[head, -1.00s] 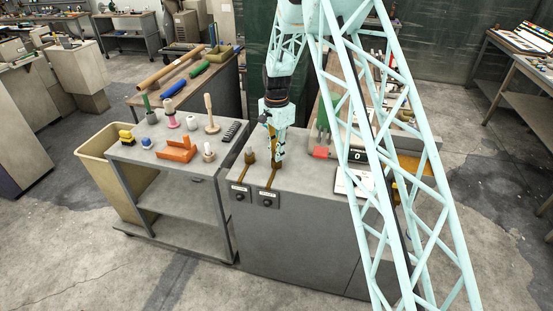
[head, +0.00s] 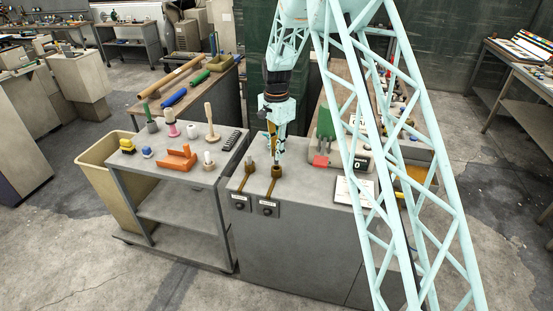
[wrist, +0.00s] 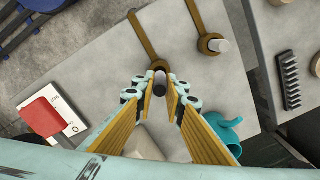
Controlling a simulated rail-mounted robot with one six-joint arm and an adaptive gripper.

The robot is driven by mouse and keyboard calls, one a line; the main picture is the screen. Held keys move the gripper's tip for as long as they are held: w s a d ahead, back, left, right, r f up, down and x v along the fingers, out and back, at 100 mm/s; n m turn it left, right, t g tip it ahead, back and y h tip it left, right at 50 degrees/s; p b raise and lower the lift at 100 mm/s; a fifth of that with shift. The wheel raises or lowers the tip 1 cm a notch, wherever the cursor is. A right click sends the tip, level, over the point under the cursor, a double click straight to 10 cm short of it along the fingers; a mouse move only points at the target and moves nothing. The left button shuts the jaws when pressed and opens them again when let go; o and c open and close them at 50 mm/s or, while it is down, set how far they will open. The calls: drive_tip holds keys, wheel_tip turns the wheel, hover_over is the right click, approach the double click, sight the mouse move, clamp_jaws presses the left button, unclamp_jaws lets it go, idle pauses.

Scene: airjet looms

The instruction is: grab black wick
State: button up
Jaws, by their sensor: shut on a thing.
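The black wick (wrist: 160,88) is a short dark cylinder with a paler end, between the fingertips in the wrist view. My gripper (wrist: 161,92) is shut on it. In the head view my gripper (head: 275,157) points down just above the right brass holder (head: 276,172) on the grey cabinet top. That holder's ring (wrist: 157,66) shows just behind the wick in the wrist view. I cannot tell whether the wick's lower end is clear of the ring. The other brass holder (wrist: 212,43) has a pale peg standing in it.
A grey cart (head: 165,165) stands left of the cabinet, with an orange tool (head: 177,160), a wooden pestle-like piece and several small parts. A teal curved object (wrist: 226,132) is near the fingers.

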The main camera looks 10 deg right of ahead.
drive_tip(key=shift+r, duration=2.2)
